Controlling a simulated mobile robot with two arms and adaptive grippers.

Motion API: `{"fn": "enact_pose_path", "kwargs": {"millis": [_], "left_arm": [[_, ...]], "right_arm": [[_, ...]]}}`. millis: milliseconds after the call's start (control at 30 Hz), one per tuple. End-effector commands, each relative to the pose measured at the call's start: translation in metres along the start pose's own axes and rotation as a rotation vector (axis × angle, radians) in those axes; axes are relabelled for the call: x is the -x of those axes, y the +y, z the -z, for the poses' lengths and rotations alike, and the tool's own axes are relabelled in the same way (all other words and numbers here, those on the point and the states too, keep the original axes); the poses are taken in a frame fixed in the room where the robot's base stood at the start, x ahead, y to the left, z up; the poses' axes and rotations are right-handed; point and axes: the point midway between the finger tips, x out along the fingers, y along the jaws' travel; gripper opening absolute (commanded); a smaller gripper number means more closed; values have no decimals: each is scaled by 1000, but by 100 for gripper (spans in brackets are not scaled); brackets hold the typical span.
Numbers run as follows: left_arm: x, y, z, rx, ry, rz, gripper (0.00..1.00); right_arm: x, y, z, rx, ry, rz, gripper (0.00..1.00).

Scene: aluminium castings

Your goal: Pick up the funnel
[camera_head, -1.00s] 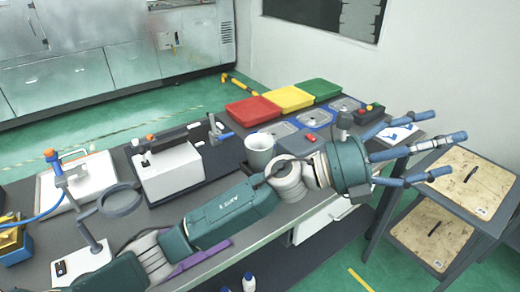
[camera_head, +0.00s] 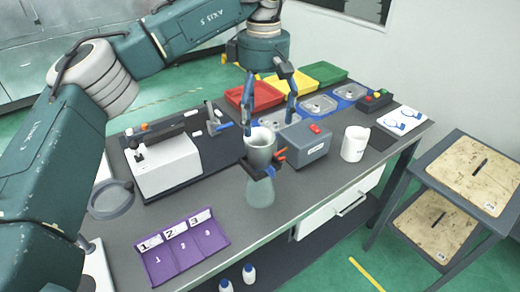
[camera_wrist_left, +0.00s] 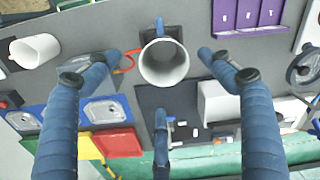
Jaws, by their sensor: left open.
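The funnel (camera_head: 260,146) is pale grey with its wide round mouth facing up. It sits in a dark holder near the middle of the table's front edge, above a pale, glassy flask shape (camera_head: 260,192). In the left wrist view its open mouth (camera_wrist_left: 163,64) shows near the centre top. My left gripper (camera_head: 268,122) comes down from above with its blue fingers spread and empty around and above the mouth. In the left wrist view the left gripper (camera_wrist_left: 158,75) has one finger on each side and a third below, with gaps to the funnel. My right gripper is not in view.
A grey box with a red button (camera_head: 305,142) stands close right of the funnel, then a white mug (camera_head: 355,143). A white device (camera_head: 164,165) is to the left and a purple numbered tray (camera_head: 182,247) at front left. Coloured bins (camera_head: 290,90) stand behind.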

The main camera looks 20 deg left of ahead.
Motion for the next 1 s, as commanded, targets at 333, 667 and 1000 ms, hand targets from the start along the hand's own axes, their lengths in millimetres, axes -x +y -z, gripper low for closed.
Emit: {"fn": "enact_pose_path", "kwargs": {"millis": [333,667,1000], "left_arm": [[-33,-2,2,0,-2,1,81],[-74,-6,4,0,-2,-1,81],[-76,-5,4,0,-3,-2,59]], "right_arm": [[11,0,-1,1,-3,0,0],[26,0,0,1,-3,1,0],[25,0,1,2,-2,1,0]]}}
